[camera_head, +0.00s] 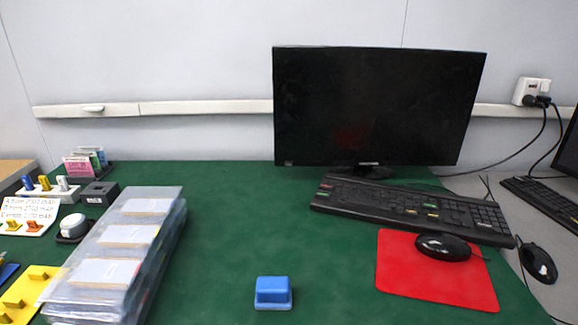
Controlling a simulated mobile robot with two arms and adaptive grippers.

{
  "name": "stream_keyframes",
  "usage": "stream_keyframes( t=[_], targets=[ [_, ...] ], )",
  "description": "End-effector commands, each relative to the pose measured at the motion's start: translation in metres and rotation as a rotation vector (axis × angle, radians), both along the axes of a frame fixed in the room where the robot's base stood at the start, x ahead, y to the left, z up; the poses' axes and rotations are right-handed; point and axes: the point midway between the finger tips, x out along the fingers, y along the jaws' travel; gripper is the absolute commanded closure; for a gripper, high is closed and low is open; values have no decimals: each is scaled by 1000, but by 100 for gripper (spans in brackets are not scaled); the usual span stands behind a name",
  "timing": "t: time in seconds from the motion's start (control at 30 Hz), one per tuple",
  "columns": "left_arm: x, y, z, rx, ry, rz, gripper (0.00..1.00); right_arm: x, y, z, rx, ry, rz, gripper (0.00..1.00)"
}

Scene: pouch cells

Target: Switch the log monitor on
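The log monitor (378,105) stands at the back of the green table, right of centre. Its screen is black, with only a faint reddish reflection low on it. A short stand (362,171) holds it up. No power button can be made out at this size. Neither of my grippers shows in the head view.
A black keyboard (400,207) lies before the monitor, with a mouse (442,247) on a red mat (430,285). A blue block (273,292) sits front centre. Stacked clear pouches (150,206) stand left. A wall socket (531,91) holds plugs. The green table (245,215) is clear mid-left.

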Motion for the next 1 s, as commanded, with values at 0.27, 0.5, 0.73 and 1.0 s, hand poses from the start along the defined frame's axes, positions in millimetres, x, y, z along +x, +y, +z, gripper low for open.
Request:
stream_keyframes(
  t=[0.27,0.5,0.73,1.0],
  targets=[
    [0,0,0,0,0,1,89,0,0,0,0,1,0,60],
    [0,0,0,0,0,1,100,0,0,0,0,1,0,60],
    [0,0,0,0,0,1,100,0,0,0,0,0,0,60],
    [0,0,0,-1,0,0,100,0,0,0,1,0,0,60]
  ],
)
